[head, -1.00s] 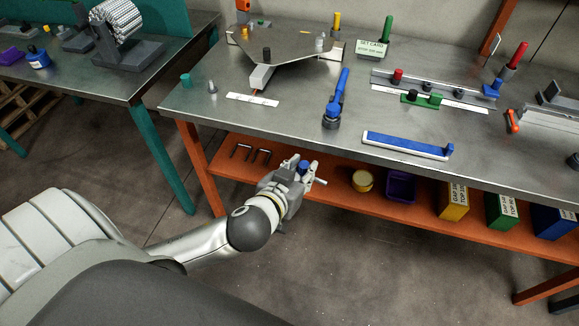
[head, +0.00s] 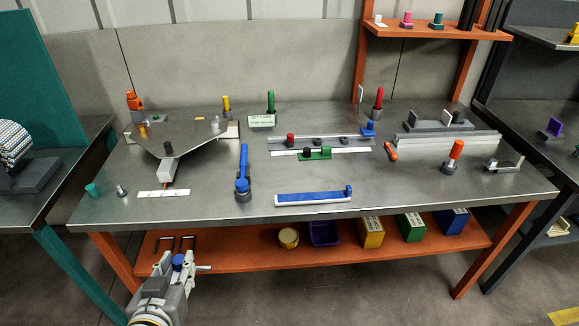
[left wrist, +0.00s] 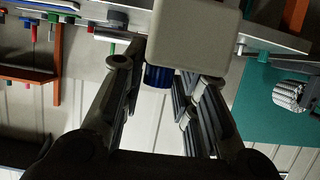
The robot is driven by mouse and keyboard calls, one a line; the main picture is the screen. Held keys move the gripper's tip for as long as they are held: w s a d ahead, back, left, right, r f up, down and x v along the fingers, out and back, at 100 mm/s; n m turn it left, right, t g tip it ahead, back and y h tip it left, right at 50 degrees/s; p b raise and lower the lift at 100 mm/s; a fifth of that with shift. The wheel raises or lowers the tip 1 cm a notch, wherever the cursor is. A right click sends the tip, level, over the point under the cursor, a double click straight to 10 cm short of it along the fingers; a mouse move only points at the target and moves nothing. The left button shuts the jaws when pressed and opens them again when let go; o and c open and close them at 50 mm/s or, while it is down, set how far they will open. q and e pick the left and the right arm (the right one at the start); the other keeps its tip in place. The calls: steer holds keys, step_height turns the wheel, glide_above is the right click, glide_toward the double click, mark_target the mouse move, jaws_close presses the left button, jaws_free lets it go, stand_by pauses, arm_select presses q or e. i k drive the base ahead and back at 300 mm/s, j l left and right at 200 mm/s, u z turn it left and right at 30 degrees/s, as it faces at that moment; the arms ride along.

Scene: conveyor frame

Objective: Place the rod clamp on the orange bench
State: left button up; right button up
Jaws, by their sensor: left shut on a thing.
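The rod clamp shows as a blue knob (head: 178,260) with pale metal parts and a short pin sticking out to the right. My left gripper (head: 174,271) is shut on it, in front of the lower shelf and below the bench top. In the left wrist view a pale grey block (left wrist: 196,32) and a ribbed blue knob (left wrist: 158,77) sit between the fingers; the fingers hide part of the clamp. The orange bench has orange legs and a grey metal top (head: 330,222). My right gripper is not in view.
The orange lower shelf (head: 250,253) holds bins.

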mark_target(317, 171)
steer(key=i+l+u, duration=0.2)
steer(key=l, duration=0.2)
steer(key=i+l+u, duration=0.15)
steer(key=l, duration=0.25)
steer(key=l+u, duration=0.2)
steer(key=l, duration=0.2)
steer(key=i+l+u, duration=0.15)
steer(key=l, duration=0.3)
steer(key=i+l, duration=0.1)
steer(key=l, duration=0.55)
steer(key=i+l, duration=0.1)
steer(key=l, duration=0.6)
steer(key=i+l, duration=0.1)
steer(key=l, duration=0.55)
steer(key=u, duration=0.05)
